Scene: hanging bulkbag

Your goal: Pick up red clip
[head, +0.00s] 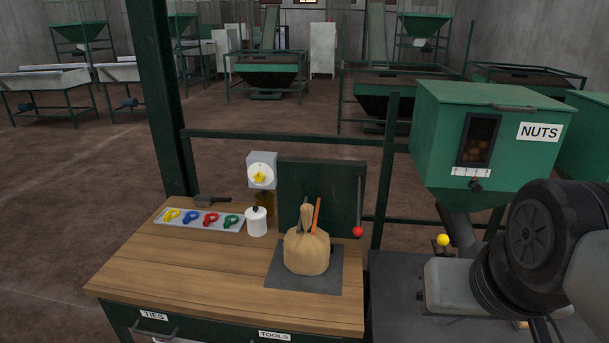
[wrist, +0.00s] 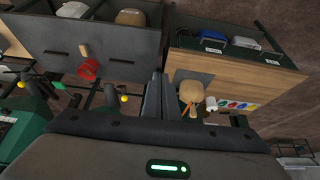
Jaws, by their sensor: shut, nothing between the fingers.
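The red clip (head: 211,218) lies on a pale tray (head: 190,226) at the left back of the wooden workbench. It sits between the blue clip (head: 191,216) and the green clip (head: 231,221), with a yellow clip (head: 171,214) at the far left. The tray with the clips is small in the wrist view, where the red clip (wrist: 232,104) is to the right of my gripper (wrist: 160,78). My gripper is shut and empty, well apart from the bench. In the head view only part of my arm shows at the right; the gripper is not visible there.
A white canister (head: 256,222) stands just right of the tray, with a dark tool (head: 211,199) behind it. A tan sack (head: 306,252) sits on a dark mat, with an orange stick in it. A green NUTS hopper (head: 490,135) stands at the right. The bench's front is bare.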

